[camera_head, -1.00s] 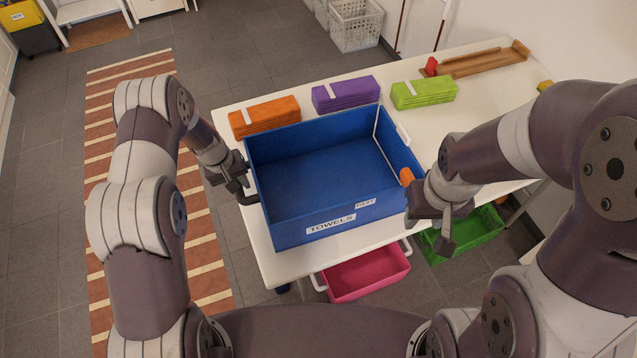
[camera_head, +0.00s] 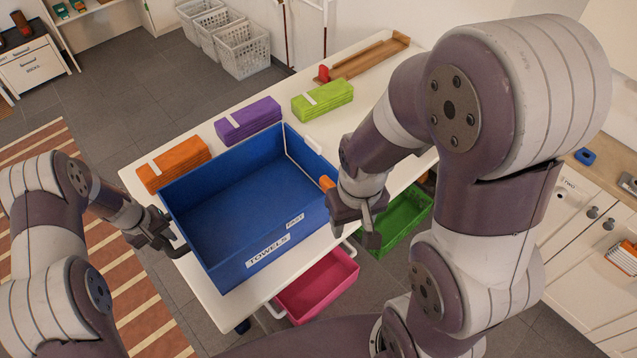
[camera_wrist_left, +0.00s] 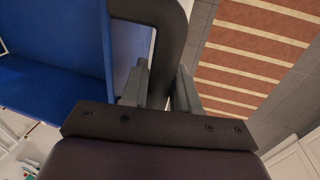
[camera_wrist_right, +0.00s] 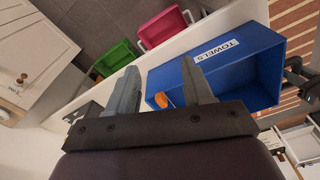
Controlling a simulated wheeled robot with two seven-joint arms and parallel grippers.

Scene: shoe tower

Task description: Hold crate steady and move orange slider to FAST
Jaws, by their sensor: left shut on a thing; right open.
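The blue crate (camera_head: 232,235) stands upright on the white table, with TOWELS and FAST labels on its front wall. The orange slider (camera_head: 326,183) is a small knob at the crate's right side; it also shows in the right wrist view (camera_wrist_right: 162,100). My left gripper (camera_head: 170,243) is shut on the dark handle (camera_wrist_left: 178,40) at the crate's left side. My right gripper (camera_head: 362,222) is open beside the crate's right wall, close to the slider.
Orange (camera_head: 173,164), purple (camera_head: 248,120) and green (camera_head: 322,99) folded towels lie behind the crate. A wooden tray (camera_head: 370,58) with a red piece lies at the table's far end. Pink (camera_head: 318,285) and green (camera_head: 402,222) bins are below the table edge.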

